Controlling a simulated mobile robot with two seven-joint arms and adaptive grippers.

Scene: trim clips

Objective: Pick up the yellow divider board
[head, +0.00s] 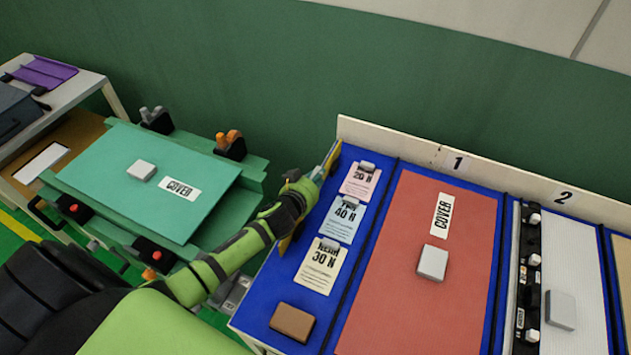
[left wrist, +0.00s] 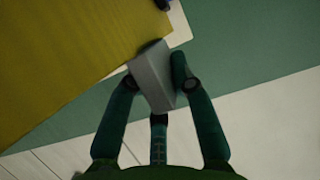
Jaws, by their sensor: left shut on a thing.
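The yellow divider board (left wrist: 75,65) fills the upper left of the left wrist view. In the head view the board (head: 287,243) stands nearly edge-on by the left edge of the blue worktop, mostly hidden by my left gripper and forearm. My left gripper (head: 316,176) is shut on the grey block-shaped handle (left wrist: 152,78) at the board's edge in the left wrist view. Whether the board touches the worktop cannot be told. My right gripper is not in view.
The blue worktop (head: 262,318) holds label cards, a brown block (head: 293,322) and a red cover (head: 405,310). Left of it, a green cover (head: 115,195) lies on a green fixture with clamps (head: 230,145). A low white back wall (head: 400,147) borders the worktop.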

